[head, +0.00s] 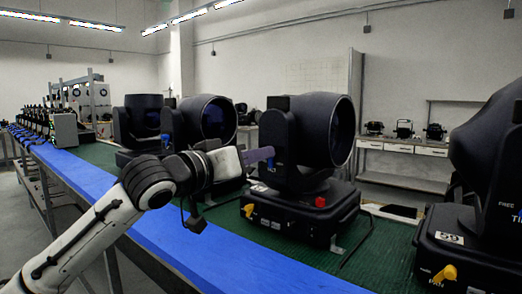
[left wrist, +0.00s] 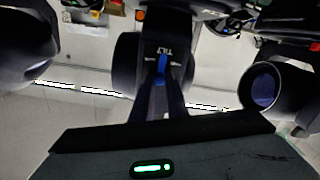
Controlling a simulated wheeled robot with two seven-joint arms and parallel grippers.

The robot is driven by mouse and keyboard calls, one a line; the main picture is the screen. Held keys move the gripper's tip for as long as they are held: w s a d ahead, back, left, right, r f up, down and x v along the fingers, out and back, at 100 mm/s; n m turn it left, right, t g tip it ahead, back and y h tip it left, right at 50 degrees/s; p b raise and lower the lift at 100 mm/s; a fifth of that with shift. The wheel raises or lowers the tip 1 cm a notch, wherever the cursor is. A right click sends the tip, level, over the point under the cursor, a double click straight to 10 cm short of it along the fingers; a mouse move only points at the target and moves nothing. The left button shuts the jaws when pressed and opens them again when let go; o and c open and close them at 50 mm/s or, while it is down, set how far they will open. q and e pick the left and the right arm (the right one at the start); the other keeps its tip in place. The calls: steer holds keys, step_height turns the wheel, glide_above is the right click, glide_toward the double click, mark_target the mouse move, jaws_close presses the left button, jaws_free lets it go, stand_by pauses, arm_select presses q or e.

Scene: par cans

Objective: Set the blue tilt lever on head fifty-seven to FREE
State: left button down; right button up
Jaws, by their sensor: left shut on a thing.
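A black moving head (head: 330,130) stands on its base in the middle of the head view; I cannot read its number. Its blue tilt lever (head: 271,164) is on the side of the yoke facing me, above a blue mark. My left gripper (head: 268,154) reaches it from the left and is shut on the lever. In the left wrist view the blue lever (left wrist: 161,66) sits between the two fingertips (left wrist: 161,84), below the word TILT; the other lettering is too small to read. My right gripper is not in view.
A head labelled 59 (head: 480,240) stands close at the right, with a yellow lever (head: 445,273) on its base. Another head (head: 205,120) stands at the left. A blue strip (head: 200,245) runs along the front of the green bench top (head: 370,235).

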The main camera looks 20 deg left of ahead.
arm_select(q)
steer(key=n+p, duration=0.1)
steer(key=n, duration=0.1)
steer(key=a+n+p, duration=0.1)
steer(key=n, duration=0.1)
steer(key=n+p, duration=0.1)
steer(key=p, duration=0.1)
steer(key=shift+w+a+f+n, duration=0.2)
steer(key=shift+w+a+n, duration=0.05)
steer(key=shift+n, duration=0.15)
stand_by(0.3)
steer(key=c, duration=1.9)
jaws_free()
steer(key=shift+o, duration=0.8)
